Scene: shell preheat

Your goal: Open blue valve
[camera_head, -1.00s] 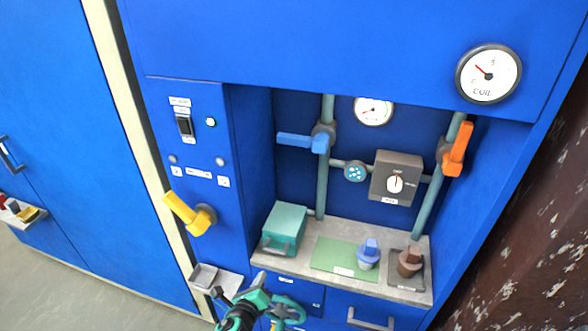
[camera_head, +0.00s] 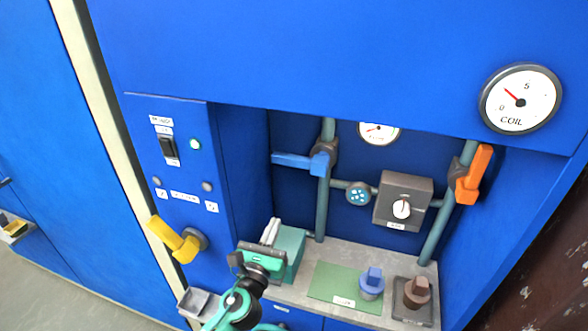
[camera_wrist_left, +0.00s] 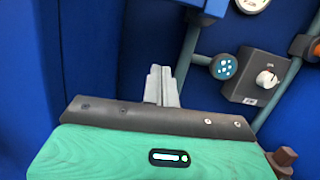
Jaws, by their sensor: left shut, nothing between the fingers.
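The blue valve has a blue lever handle (camera_head: 300,162) that points left, crosswise to its upright grey-green pipe (camera_head: 323,205) in the recess. A blue part of it shows at the top edge of the left wrist view (camera_wrist_left: 208,7), mostly cut off. My right gripper is not in view.
An orange lever (camera_head: 473,175) is on the right pipe. A dark knob box (camera_head: 402,187) sits between the pipes. A yellow lever (camera_head: 172,238) projects at left.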

